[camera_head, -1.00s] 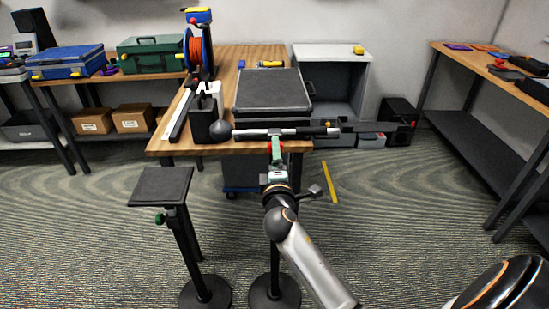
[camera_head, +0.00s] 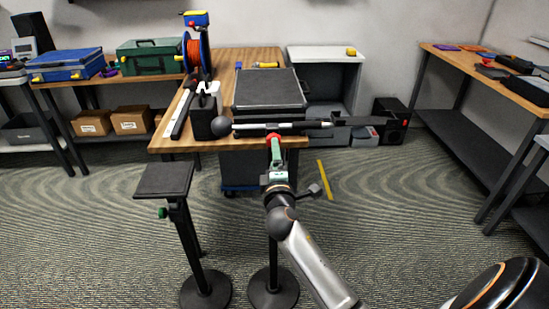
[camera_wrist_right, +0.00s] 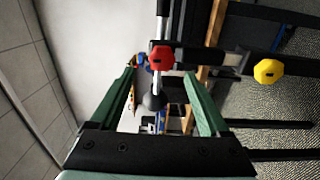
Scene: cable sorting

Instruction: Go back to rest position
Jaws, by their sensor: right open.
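My right gripper (camera_head: 276,150) reaches forward from the lower right in the head view, in front of the wooden table's near edge. In the right wrist view its two green fingers (camera_wrist_right: 160,76) are spread apart, with nothing clamped between them. A slim rod with a black ball (camera_wrist_right: 153,101) shows beyond the fingers. In the head view this rod (camera_head: 285,127) lies level just past the gripper, with its ball at the left end. A red knob (camera_wrist_right: 161,58) and a yellow knob (camera_wrist_right: 270,71) also show in the wrist view. My left gripper is not in view.
The wooden table (camera_head: 228,60) carries a black case (camera_head: 268,88) and a cable reel (camera_head: 197,52). A stand with a square black top (camera_head: 164,180) is close on the left. Side tables (camera_head: 485,75) line the right. Open floor (camera_head: 400,220) lies right of my arm.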

